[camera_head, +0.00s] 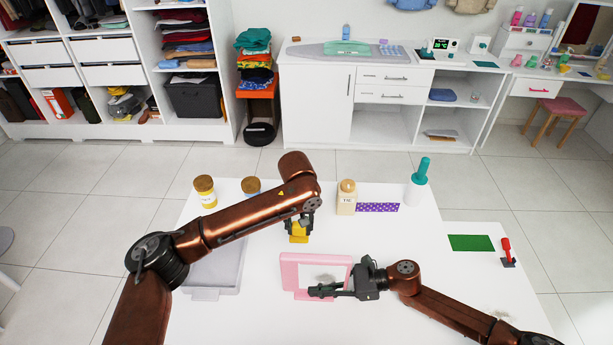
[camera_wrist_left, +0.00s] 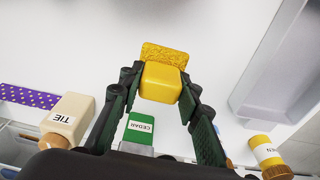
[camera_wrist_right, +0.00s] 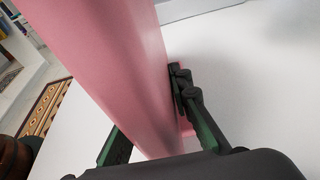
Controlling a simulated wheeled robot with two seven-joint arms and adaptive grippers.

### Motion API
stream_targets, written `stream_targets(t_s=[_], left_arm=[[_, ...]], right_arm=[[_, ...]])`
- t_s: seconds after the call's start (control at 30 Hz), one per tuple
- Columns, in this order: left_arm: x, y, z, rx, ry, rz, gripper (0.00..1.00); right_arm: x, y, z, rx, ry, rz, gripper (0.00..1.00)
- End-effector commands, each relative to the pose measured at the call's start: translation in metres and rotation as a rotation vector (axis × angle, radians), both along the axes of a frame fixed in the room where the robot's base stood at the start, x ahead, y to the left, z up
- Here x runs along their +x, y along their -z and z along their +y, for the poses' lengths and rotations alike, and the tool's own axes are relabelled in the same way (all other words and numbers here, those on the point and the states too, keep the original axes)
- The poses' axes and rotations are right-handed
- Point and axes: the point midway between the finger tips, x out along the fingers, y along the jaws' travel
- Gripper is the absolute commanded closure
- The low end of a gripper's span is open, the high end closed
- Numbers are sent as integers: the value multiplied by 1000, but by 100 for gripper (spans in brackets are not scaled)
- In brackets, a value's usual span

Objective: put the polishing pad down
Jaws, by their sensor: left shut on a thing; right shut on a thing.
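The polishing pad (camera_head: 298,233) is a yellow block with a rougher, darker yellow layer at its far end. My left gripper (camera_head: 298,221) is shut on it, and the pad (camera_wrist_left: 162,78) shows between the fingertips in the left wrist view. I cannot tell whether the pad touches the table. My right gripper (camera_head: 322,291) is shut on the pink frame (camera_head: 289,272), which stands upright on the white table (camera_head: 262,318). In the right wrist view the pink frame (camera_wrist_right: 110,65) passes between the fingers.
A grey tray (camera_head: 213,270) lies left, partly behind my left arm. A green CEDAR container (camera_wrist_left: 139,130) shows near the left gripper.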

Motion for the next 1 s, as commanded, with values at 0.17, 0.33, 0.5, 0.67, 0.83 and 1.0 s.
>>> stream_targets(t_s=[0.17,0.33,0.5,0.67,0.83,1.0], left_arm=[[0,-2,0,0,0,0,89],[0,-2,0,0,0,0,89],[0,-4,-1,-1,0,0,89],[0,-4,0,0,0,1,89],[-1,10,0,2,0,3,89],[-1,42,0,2,0,3,89]], right_arm=[[0,0,0,0,0,0,95],[0,0,0,0,0,0,95],[0,0,0,0,0,0,95],[0,0,0,0,0,0,95],[0,0,0,0,0,0,95],[0,0,0,0,0,0,95]])
